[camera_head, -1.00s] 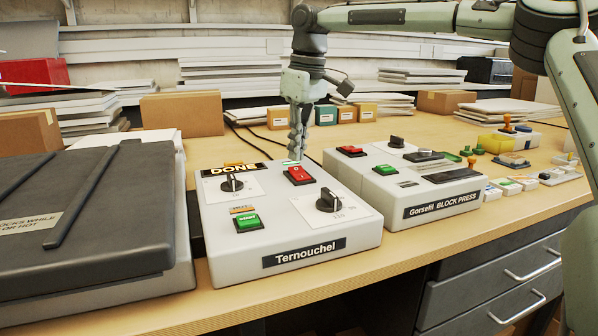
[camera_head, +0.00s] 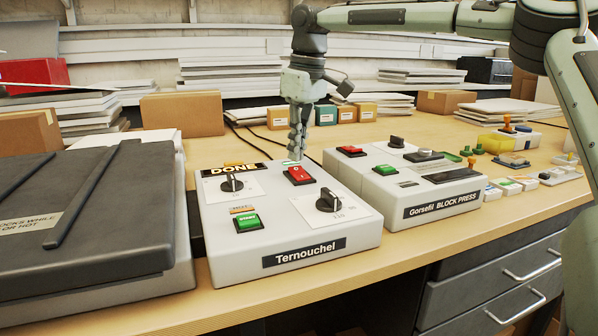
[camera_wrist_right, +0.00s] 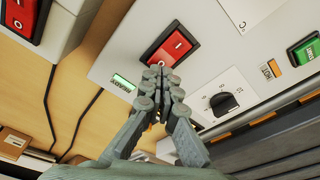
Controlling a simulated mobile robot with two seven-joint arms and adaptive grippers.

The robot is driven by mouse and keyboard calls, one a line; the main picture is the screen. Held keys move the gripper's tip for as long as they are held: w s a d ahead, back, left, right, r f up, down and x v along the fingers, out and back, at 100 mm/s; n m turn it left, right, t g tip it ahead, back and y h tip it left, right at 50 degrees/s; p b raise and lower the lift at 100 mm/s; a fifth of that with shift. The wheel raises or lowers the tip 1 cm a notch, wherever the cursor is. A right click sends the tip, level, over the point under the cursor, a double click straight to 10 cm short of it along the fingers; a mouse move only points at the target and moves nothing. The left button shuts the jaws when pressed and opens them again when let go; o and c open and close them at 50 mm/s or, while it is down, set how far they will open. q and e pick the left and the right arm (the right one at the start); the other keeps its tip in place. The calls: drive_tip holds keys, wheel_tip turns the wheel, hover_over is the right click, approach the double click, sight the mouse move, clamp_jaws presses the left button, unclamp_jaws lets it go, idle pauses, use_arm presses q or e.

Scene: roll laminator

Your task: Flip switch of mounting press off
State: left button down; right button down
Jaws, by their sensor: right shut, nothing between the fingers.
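The Ternouchel control box (camera_head: 232,262) is white, beside the dark press lid (camera_head: 90,215). Its red rocker switch (camera_head: 299,175) is on top near the back; the switch also shows in the right wrist view (camera_wrist_right: 171,44). Which side of the rocker is pressed is not clear. My right gripper (camera_head: 295,157) is shut and empty, pointing down just behind the switch. In the right wrist view its fingertips (camera_wrist_right: 159,76) overlap the switch's lower edge; I cannot tell whether they touch it. My left gripper is not in view.
Two dark knobs (camera_head: 328,200) (camera_head: 231,183) stand up from the panel. The Gorsefil block press box (camera_head: 390,215), with its own red switch (camera_head: 351,152), stands close on the right. Small boxes (camera_head: 326,115) and stacked boards (camera_head: 229,77) are behind.

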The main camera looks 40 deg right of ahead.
sight(297, 169)
drive_tip(key=shift+f, duration=1.1)
idle(0.3)
drive_tip(key=shift+r, duration=3.55)
